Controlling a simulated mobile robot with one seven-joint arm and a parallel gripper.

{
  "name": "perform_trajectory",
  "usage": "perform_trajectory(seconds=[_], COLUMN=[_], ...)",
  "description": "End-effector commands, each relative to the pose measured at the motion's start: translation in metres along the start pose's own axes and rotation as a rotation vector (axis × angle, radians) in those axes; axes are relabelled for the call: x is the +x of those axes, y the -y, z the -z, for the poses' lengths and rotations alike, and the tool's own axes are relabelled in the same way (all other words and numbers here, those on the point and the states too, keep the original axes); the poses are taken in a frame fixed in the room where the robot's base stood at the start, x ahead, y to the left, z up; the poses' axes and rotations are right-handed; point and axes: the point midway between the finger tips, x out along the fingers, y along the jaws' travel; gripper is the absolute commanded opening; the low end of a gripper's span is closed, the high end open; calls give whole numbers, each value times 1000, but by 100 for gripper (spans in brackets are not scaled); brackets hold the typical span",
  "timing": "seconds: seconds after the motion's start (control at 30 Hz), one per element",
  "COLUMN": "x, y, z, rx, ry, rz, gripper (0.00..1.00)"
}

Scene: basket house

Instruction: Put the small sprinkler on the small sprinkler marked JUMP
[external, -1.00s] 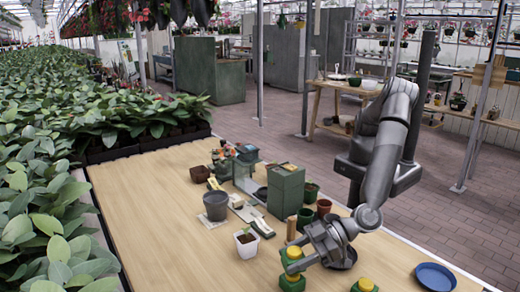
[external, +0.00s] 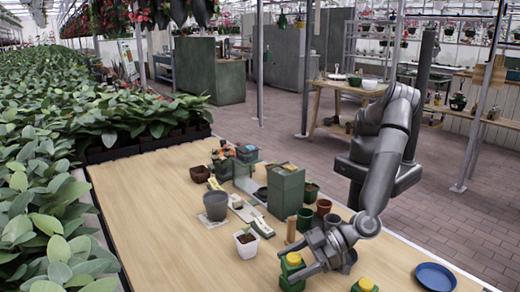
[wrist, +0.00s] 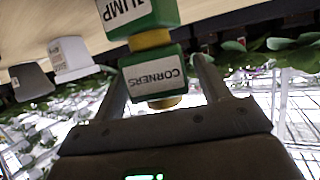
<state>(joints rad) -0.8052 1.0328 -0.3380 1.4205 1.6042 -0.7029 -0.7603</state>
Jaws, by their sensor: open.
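In the wrist view, which shows the table at the top, a green sprinkler marked JUMP (wrist: 128,14) is at the upper edge, partly cut off. A second small green sprinkler marked CORNERS (wrist: 153,74) meets it through a yellow part; its label reads upside down in the picture. Another yellow part shows at its other end. My gripper (wrist: 158,78) is open, with one finger on each side of the CORNERS sprinkler. In the external view my gripper (external: 290,262) is around the stacked sprinklers (external: 290,270) near the table's front; the labels are unreadable there.
Another green sprinkler with a yellow top (external: 364,286) stands to the right at the bottom edge. A blue plate (external: 436,277) lies further right. A white pot with a seedling (external: 246,243), a grey pot (external: 216,206) and a green box (external: 286,190) stand behind. The left table is clear.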

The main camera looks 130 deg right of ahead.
Motion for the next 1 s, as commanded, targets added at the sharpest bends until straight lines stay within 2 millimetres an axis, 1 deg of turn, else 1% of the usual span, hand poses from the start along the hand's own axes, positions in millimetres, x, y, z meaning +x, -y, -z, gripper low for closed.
perform_trajectory(seconds=[0.07, 0.17, 0.27, 0.4, 0.6, 0.7, 0.8, 1.0], x=[-2, -13, -33, -64, -102, -113, -119, -121], y=[0, 1, 1, 1, 1, 0, 0, 0], z=[4, 3, 3, 3, 3, 3, 3, 3], rx=[1, 1, 2, 1, 0, 1, 0, 0], ry=[-1, 1, 1, 2, 1, 0, 0, 0], rz=[0, 2, 3, 3, 3, 1, 0, 0], gripper=[69, 69, 69, 69, 69, 69, 69, 69])
